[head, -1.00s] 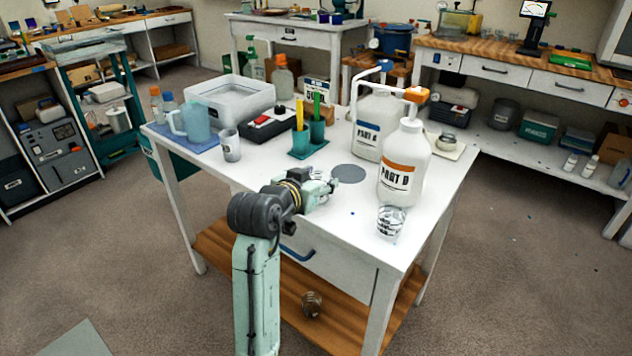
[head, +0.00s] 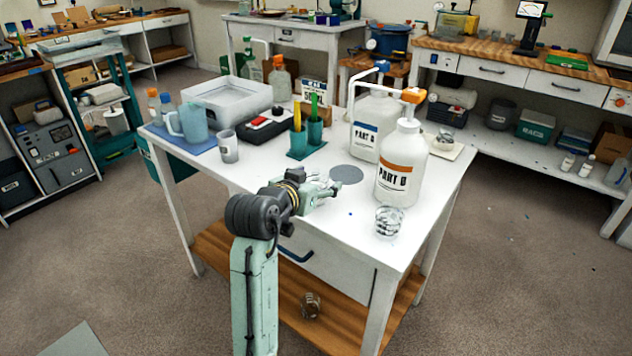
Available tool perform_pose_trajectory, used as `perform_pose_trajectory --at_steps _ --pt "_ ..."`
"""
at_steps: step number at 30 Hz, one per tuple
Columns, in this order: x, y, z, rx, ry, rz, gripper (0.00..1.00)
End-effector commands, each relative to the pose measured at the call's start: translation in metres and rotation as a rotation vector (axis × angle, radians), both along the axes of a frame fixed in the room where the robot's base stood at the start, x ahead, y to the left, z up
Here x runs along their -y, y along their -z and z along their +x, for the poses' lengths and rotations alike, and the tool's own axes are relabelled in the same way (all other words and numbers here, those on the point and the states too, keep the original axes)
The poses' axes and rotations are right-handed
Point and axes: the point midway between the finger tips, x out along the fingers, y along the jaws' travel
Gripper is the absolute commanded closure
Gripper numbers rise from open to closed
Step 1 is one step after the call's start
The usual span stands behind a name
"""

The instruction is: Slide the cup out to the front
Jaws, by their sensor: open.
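A clear cup with dark markings (head: 389,222) stands upright on the white table (head: 330,222), in front of the PART B bottle (head: 398,180). A second, greyish cup (head: 228,146) stands farther left beside the blue pitcher (head: 188,122). My gripper (head: 334,188) is open and empty above the table's front part. It points right and is left of the clear cup, apart from it. Its fingers are small in this view, and their exact height above the table is hard to tell.
The PART A bottle (head: 374,128) stands behind PART B. A grey disc (head: 346,175) lies on the table behind my gripper. A teal holder (head: 307,140) with coloured sticks stands behind. The tabletop right of my gripper, up to the clear cup, looks clear.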

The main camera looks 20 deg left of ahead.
Motion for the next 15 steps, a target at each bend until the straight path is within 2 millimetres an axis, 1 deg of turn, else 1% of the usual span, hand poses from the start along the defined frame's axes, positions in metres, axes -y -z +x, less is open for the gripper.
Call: perform_pose_trajectory --at_steps 2,5,15 --pt "-0.001 -0.002 -0.005 0.001 -0.001 0.0 0.31" --pt "-0.004 -0.007 -0.017 0.003 -0.002 0.0 0.31" --pt "-0.013 -0.031 -0.083 0.003 -0.003 0.001 0.31"
